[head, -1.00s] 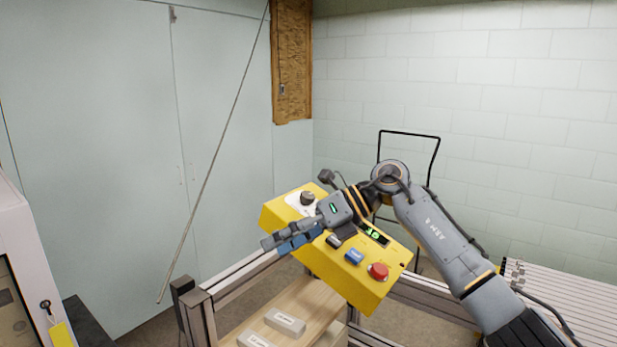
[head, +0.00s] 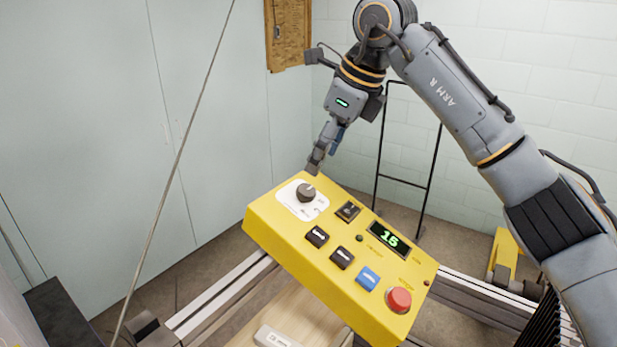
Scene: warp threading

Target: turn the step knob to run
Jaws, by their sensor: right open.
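The step knob (head: 306,193) is a dark round knob on a white plate (head: 291,203) at the upper left end of the yellow control box (head: 268,227). The print on the plate is too small to read. My right gripper (head: 314,167) reaches down from above, just behind the knob, with its fingertips close to it. I cannot tell whether they touch it. The gripper is open, and its fingers are seen nearly edge-on. My left gripper is not in view.
The box also carries a green display (head: 389,239) reading 15, several dark buttons, a blue button (head: 368,278) and a red mushroom button (head: 398,300). A metal rail (head: 222,296) runs below. A thin rod (head: 181,150) slants at left. A black frame (head: 379,150) stands behind.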

